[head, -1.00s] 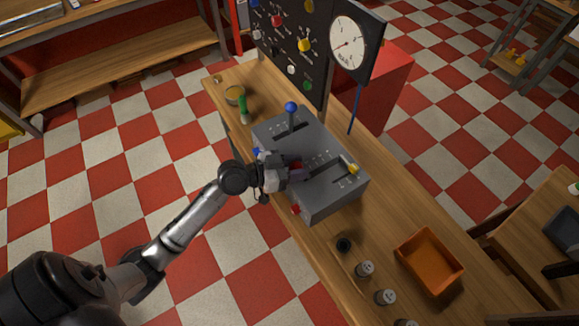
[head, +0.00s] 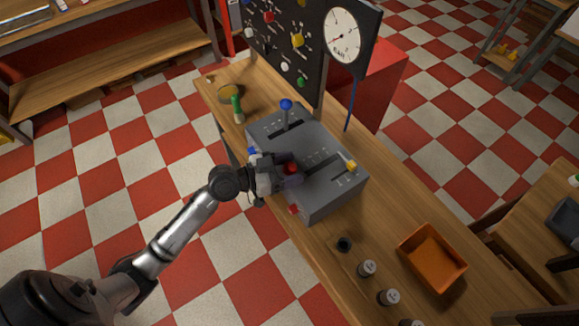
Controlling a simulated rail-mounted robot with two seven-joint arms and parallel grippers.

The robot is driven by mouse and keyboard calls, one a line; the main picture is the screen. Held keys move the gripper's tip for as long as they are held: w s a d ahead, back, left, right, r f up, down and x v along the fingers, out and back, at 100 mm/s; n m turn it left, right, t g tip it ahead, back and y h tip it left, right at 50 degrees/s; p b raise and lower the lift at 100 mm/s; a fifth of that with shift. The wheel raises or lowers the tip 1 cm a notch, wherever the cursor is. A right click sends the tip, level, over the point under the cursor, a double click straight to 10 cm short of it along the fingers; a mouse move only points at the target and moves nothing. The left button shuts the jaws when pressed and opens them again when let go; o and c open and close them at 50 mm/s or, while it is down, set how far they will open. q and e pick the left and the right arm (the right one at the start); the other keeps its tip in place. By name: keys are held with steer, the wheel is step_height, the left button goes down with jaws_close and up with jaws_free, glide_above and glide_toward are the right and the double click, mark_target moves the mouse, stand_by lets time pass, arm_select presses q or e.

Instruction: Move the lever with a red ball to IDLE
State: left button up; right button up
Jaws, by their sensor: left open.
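The grey lever box (head: 336,190) stands on the wooden bench with several slots in its top. The red ball (head: 291,169) of one lever shows at the fingertips of my left gripper (head: 288,174). The gripper is open and its fingers lie close about the ball. I cannot tell whether they touch it. The lever's shaft and part of its slot are hidden by the gripper. The markings beside the slots are too small to read, so I cannot tell where IDLE is. My right gripper is not in view.
On the same box are a blue-ball lever (head: 286,105) at the back and a yellow-handled lever (head: 350,165) at the right. A gauge (head: 342,36) and a dark panel (head: 290,45) stand behind. An orange tray (head: 433,258) lies at the front right.

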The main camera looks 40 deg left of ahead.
arm_select(q)
steer(key=b+v, duration=0.2)
steer(key=v, duration=1.1)
steer(key=shift+s+a, duration=0.2)
steer(key=shift+s, duration=0.1)
steer(key=shift+r, duration=0.1)
stand_by(0.5)
